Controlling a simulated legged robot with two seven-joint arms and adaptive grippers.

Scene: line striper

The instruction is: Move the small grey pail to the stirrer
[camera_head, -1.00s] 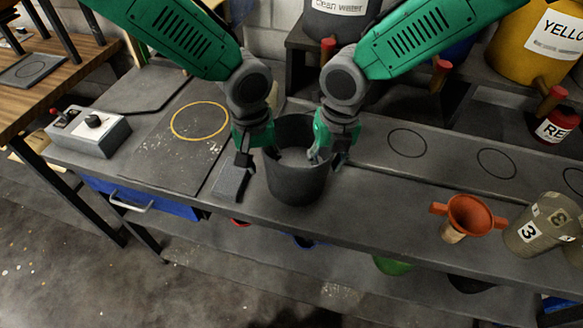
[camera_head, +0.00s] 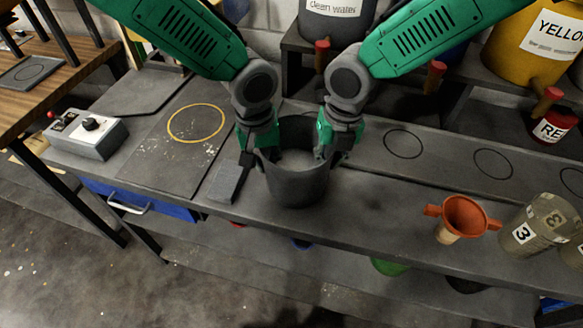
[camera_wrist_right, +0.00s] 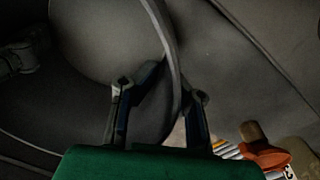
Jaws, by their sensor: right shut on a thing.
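The small grey pail (camera_head: 297,186) is upright at the bench's middle, near its front edge. I cannot tell whether its base touches the bench. My right gripper (camera_head: 334,150) is shut on the pail's right rim; the right wrist view also shows its fingers (camera_wrist_right: 160,105) on either side of the curved rim. My left gripper (camera_head: 258,157) is at the left rim, its fingers apart with one outside and one by the rim. A yellow ring (camera_head: 196,123) marks a dark plate left of the pail. I cannot tell for certain which thing is the stirrer.
A grey control box with a knob (camera_head: 88,134) stands at the left. A small grey block (camera_head: 228,182) lies just left of the pail. An orange funnel (camera_head: 462,215) and a container marked 3 (camera_head: 540,222) stand at the right. The plate under the ring is clear.

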